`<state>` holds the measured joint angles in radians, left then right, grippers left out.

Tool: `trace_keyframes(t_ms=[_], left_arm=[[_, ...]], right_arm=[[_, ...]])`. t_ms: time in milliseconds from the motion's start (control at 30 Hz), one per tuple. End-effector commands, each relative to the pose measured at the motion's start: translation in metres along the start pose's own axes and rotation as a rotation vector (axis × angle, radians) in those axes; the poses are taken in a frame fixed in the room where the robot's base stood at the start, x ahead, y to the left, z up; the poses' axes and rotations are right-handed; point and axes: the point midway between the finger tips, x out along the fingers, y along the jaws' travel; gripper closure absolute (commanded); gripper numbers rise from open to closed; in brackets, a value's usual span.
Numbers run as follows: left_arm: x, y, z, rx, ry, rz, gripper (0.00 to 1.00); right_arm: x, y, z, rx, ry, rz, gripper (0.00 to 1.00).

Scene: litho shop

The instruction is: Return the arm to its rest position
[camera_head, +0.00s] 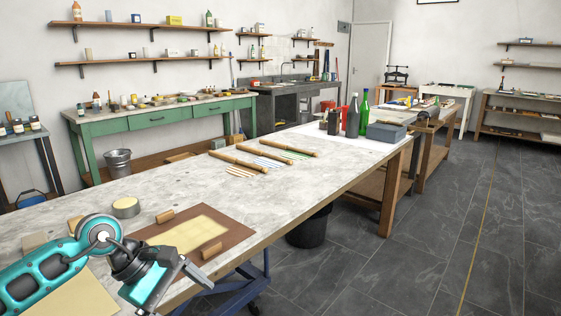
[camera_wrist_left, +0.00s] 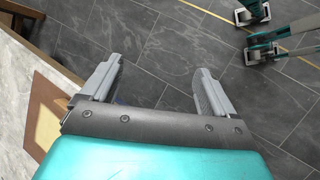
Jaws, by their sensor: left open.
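My left arm comes in from the lower left in the head view, in front of and partly over the front edge of the long work table (camera_head: 190,180). My left gripper (camera_head: 205,277) is beside the table's near edge, pointing right. In the left wrist view the gripper (camera_wrist_left: 158,85) has its two fingers spread apart with nothing between them. Beyond the fingers is the grey tiled floor (camera_wrist_left: 180,50). My right gripper does not show in either view.
A brown board (camera_head: 233,222) with a pale sheet and small wooden blocks lies close to my left gripper. A tape roll (camera_head: 126,207) sits behind it. Bottles (camera_head: 363,115) and a grey box (camera_head: 386,132) stand at the table's far end. The floor to the right is clear.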

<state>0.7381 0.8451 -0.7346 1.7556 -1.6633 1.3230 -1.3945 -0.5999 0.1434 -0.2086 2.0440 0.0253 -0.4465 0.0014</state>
Motion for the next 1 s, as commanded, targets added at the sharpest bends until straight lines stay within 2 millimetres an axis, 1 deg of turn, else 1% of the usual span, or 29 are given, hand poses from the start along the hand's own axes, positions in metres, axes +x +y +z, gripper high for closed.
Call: trace_keyframes(t_ms=[33,67,100,167,200,267,300,367,400,467,500,567,600,633,667,700,767,800,900,1000], left_arm=[[0.016,0.000,0.036,-0.117,-0.165,0.034,0.12],[0.022,0.001,0.055,-0.201,-0.262,0.058,0.12],[0.028,0.004,0.079,-0.320,-0.390,0.083,0.12],[0.030,0.010,0.109,-0.516,-0.578,0.113,0.12],[0.028,0.014,0.125,-0.657,-0.701,0.125,0.12],[0.022,0.021,0.142,-0.882,-0.881,0.135,0.12],[0.018,0.026,0.148,-1.041,-0.998,0.136,0.12],[0.011,0.032,0.148,-1.291,-1.165,0.128,0.12],[0.007,0.034,0.144,-1.463,-1.273,0.120,0.12],[0.004,0.033,0.132,-1.730,-1.430,0.102,0.12],[0.004,0.029,0.119,-1.913,-1.529,0.086,0.12],[0.008,0.018,0.098,-2.192,-1.672,0.062,0.12],[0.013,0.006,0.083,-2.381,-1.765,0.042,0.12],[0.018,-0.005,0.071,-2.526,-1.832,0.029,0.12],[0.024,-0.018,0.060,2.454,1.745,-0.015,0.12],[0.033,-0.038,0.047,2.312,1.602,0.000,0.12],[0.047,-0.071,0.032,2.106,1.413,0.015,0.12],[0.056,-0.093,0.025,1.982,1.306,0.019,0.12],[0.074,-0.139,0.018,1.739,1.109,0.021,0.12],[0.084,-0.168,0.018,1.591,0.998,0.021,0.12]], right_arm=[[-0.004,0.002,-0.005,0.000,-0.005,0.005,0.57],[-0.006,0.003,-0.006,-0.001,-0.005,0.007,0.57],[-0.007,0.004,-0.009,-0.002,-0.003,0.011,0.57],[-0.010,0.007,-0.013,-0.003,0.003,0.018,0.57],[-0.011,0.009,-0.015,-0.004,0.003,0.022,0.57],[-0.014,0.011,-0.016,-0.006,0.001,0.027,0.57],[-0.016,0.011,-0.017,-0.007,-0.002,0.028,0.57],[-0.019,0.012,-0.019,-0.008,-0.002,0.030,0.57],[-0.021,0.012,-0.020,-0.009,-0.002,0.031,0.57],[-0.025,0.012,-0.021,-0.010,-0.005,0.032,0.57],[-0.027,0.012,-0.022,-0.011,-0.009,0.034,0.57],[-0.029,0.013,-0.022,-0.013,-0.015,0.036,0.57],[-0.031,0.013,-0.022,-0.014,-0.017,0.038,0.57],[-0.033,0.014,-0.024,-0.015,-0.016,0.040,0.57],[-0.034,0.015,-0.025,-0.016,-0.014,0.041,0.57],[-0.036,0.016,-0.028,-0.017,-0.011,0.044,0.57],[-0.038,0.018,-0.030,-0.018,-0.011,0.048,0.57],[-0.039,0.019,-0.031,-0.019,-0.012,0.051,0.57],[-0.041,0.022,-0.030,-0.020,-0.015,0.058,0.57],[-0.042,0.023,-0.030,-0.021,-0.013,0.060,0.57]])
